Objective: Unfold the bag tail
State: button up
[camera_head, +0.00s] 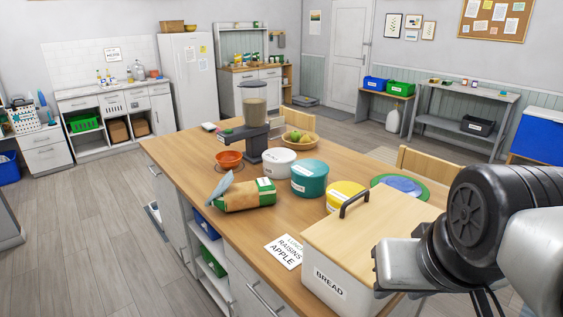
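A brown and green paper bag (247,196) lies on its side on the wooden island top, left of centre. Its left end is narrowed, and a grey-blue piece (222,188) stands up there, slanting. I cannot tell from here whether this piece is a clip or part of the bag, or how the tail is folded. My arm comes in from the lower right, over the bread box and well apart from the bag. A grey metal part of my arm's end shows, but I cannot make out fingertips. Nothing is seen held.
Behind the bag stand an orange bowl (229,159), a dispenser (254,125), a white tub (279,163) and a teal tub (309,179). A bread box (345,245) and a paper card (284,251) are nearer. The island's left edge (184,205) is close to the bag.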

aim_at(223, 184)
jog(key=k+j+z, duration=0.1)
jog(key=k+j, duration=0.15)
jog(key=j, duration=0.2)
jog(key=k+j+z, duration=0.1)
jog(key=k+j, duration=0.2)
jog(key=j+z, duration=0.15)
jog(key=j, duration=0.45)
jog(key=j+z, duration=0.15)
jog(key=j, duration=0.45)
jog(key=i+j+z, duration=0.1)
jog(key=j, duration=0.45)
jog(key=j+z, duration=0.1)
jog(key=j, duration=0.45)
jog(key=i+j+z, duration=0.1)
jog(key=i+j, duration=0.15)
jog(key=i+j+z, duration=0.1)
jog(key=j, duration=0.3)
jog(key=i+j+z, duration=0.15)
jog(key=i+j, duration=0.45)
jog(key=i, duration=0.15)
jog(key=l+z, duration=0.05)
